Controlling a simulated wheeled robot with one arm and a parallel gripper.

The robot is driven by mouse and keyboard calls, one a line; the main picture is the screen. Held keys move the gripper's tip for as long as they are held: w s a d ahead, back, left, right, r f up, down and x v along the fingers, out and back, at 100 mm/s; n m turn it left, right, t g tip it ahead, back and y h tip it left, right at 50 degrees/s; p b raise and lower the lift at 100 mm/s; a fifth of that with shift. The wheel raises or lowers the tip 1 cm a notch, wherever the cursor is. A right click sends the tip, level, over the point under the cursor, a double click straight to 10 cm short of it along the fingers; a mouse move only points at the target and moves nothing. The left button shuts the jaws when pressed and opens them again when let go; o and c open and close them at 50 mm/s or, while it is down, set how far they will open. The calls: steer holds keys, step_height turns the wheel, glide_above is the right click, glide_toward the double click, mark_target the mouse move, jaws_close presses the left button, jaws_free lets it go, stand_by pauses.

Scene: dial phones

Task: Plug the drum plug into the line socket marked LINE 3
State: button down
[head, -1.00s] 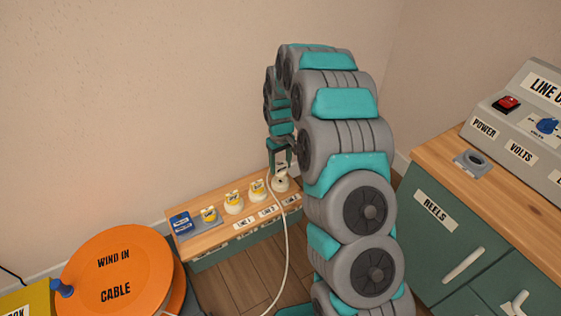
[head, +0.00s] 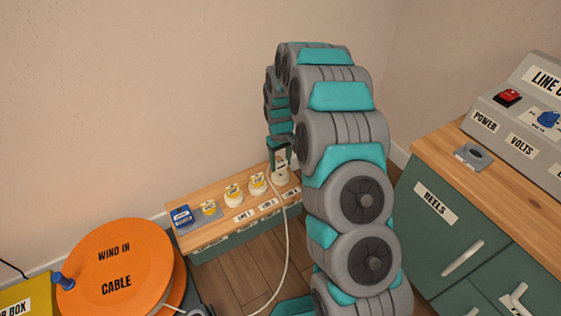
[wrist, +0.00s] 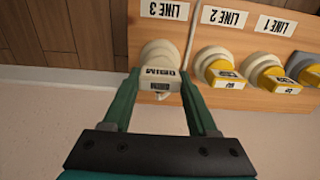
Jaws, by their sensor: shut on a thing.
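My gripper (head: 280,158) is shut on the white drum plug (wrist: 160,80), with one finger on each side of it. The plug's DRUM label reads upside down in the wrist view. The plug is at the cream round line socket (wrist: 158,50) beside the LINE 3 label (wrist: 164,10). The plug overlaps the socket in view, and I cannot tell how deep it sits. In the head view the socket (head: 282,178) is at the right end of the wooden board, partly hidden by the arm. A white cable (head: 288,235) runs down from there.
Yellow-topped plugs sit in the LINE 2 (wrist: 218,70) and LINE 1 (wrist: 270,78) sockets beside it. The wall is close behind the wooden board (head: 215,235). An orange cable drum (head: 120,270) stands at left. A green cabinet (head: 450,245) with a control panel stands at right.

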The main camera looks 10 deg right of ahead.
steer(key=shift+f, duration=0.6)
steer(key=shift+c, duration=0.5)
jaws_free()
steer(key=c, duration=0.3)
steer(key=shift+r+p, duration=0.95)
steer(key=shift+r, duration=2.8)
steer(key=shift+r, duration=0.1)
